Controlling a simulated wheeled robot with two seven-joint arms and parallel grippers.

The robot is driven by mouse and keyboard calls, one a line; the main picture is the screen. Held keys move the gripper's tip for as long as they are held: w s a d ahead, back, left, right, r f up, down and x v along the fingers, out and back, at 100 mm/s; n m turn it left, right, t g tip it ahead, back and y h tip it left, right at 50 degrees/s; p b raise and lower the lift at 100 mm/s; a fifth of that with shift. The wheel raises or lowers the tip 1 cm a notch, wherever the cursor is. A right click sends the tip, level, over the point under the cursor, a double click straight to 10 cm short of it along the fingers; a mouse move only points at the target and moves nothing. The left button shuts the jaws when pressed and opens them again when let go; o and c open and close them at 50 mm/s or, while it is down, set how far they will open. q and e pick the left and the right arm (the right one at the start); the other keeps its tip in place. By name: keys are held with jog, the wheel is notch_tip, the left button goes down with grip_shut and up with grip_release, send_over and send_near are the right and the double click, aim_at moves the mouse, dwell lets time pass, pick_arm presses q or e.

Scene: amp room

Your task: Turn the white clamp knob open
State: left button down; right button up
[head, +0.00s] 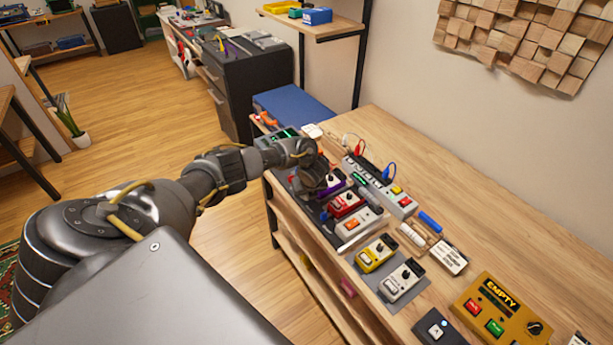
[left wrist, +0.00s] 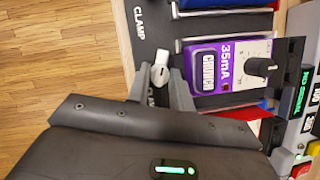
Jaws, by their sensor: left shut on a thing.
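The white clamp knob (left wrist: 160,72) shows in the left wrist view beside the printed word CLAMP, at the edge of the dark pedal board. My left gripper (left wrist: 158,78) has one finger on each side of the knob and is shut on it. My right gripper is in neither view.
A purple pedal (left wrist: 222,66) sits close to the right of the fingers. Open floor (head: 130,125) lies left of the bench.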

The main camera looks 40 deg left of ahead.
pick_arm(q)
jog(key=shift+w+r+n+g+y+p, duration=0.1)
jog(key=shift+n+g+y+p, duration=0.15)
jog(key=shift+n, duration=0.7)
jog(key=shift+w+n+g+y+p, duration=0.15)
jog(key=shift+n+g+p, duration=0.2)
jog(key=shift+n, duration=0.6)
jog(key=shift+s, duration=0.1)
jog(key=c, duration=1.3)
grip_release()
jog(key=shift+o, duration=0.2)
jog(key=shift+s, duration=0.1)
